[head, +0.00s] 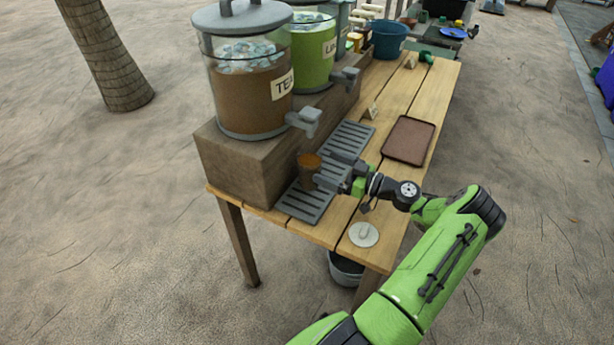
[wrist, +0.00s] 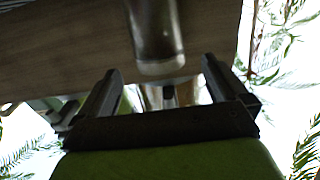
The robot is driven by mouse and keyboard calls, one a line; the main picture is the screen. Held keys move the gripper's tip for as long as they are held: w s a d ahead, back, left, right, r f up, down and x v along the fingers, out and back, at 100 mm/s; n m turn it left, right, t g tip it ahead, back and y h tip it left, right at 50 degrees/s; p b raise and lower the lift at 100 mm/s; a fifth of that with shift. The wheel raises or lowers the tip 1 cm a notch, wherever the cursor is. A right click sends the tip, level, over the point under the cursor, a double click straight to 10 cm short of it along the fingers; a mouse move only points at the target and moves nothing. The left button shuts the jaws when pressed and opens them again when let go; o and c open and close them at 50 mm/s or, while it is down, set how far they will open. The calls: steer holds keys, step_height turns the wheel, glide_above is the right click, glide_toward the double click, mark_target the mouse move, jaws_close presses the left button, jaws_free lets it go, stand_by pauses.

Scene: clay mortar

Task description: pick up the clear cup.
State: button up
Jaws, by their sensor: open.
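The clear cup (head: 309,168) holds brown liquid and stands upright on the slatted drip tray in front of the tea dispenser. My gripper (head: 328,171) is open, low over the tray, just right of the cup in the head view, with its fingers pointing at it. In the wrist view, the two fingers of my gripper (wrist: 160,82) are spread apart. Whether a finger touches the cup cannot be told.
The drip tray (head: 307,204) lies along the wooden block (head: 229,173) that bears the tea dispenser (head: 247,95), whose tap (head: 304,119) sticks out above the cup. A brown tray (head: 409,140), a small sign (head: 371,112) and a round white lid (head: 363,235) lie nearby on the table.

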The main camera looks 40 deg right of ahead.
mark_target(300, 157)
steer(key=b+x, duration=0.1)
steer(key=x, duration=0.8)
steer(key=shift+d+f, duration=0.1)
steer(key=shift+f, duration=0.1)
steer(key=shift+s+r, duration=0.1)
steer(key=shift+r, duration=0.05)
jaws_close()
